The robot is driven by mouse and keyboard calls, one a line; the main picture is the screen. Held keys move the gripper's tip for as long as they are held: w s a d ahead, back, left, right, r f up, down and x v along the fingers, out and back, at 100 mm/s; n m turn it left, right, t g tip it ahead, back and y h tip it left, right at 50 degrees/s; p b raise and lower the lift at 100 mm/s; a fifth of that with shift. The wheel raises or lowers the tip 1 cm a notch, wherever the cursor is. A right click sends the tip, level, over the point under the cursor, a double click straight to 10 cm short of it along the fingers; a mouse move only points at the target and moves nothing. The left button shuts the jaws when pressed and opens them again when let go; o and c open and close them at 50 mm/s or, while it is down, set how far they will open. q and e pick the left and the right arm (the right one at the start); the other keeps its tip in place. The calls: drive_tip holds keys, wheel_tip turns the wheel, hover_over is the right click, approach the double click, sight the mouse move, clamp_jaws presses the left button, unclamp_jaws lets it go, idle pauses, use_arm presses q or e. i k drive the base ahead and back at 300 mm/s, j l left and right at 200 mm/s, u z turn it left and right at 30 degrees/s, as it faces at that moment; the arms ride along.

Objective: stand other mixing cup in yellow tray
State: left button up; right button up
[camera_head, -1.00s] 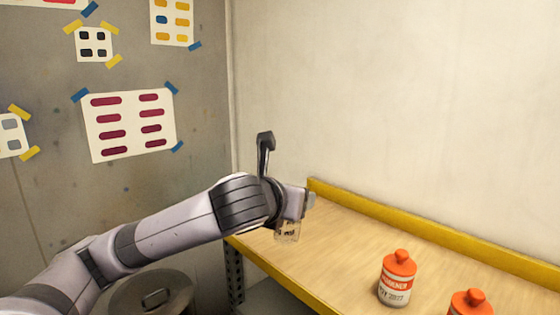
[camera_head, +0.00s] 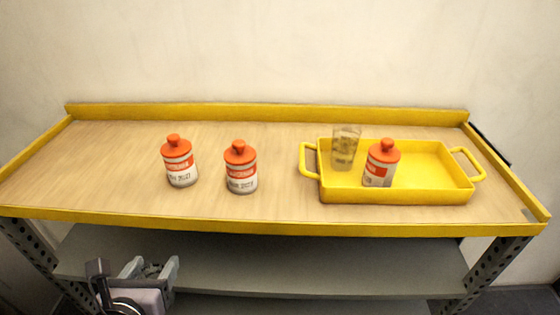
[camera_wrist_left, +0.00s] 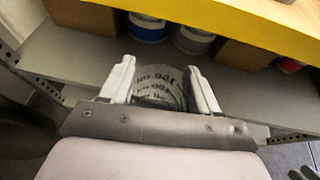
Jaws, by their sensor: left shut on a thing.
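The yellow tray (camera_head: 440,195) stands on the right part of the bench. A clear mixing cup (camera_head: 345,146) stands upright in it, near its left back side. My left gripper (camera_head: 150,268) is low in front of the bench, below the top's front edge and left of the tray. In the left wrist view its fingers (camera_wrist_left: 160,85) are shut on the other mixing cup (camera_wrist_left: 158,90), a see-through one with dark printed marks. That held cup is hard to make out in the head view. My right gripper is not in view.
An orange-capped bottle (camera_head: 381,165) stands in the tray beside the cup. Two similar bottles (camera_head: 180,162) (camera_head: 241,168) stand left of the tray. A yellow lip (camera_head: 260,222) edges the bench. Cans (camera_wrist_left: 148,26) and brown boxes (camera_wrist_left: 246,52) show in the left wrist view.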

sight(433, 184)
drive_tip(key=l+u, duration=0.1)
drive_tip(key=l, duration=0.55)
drive_tip(key=k+l, duration=0.1)
drive_tip(key=l, duration=0.55)
drive_tip(key=l+u, duration=0.15)
drive_tip(key=l, duration=0.5)
drive_tip(key=k+l+u, duration=0.1)
drive_tip(key=l, duration=0.5)
drive_tip(key=k+l+u, duration=0.1)
drive_tip(key=l, duration=0.55)
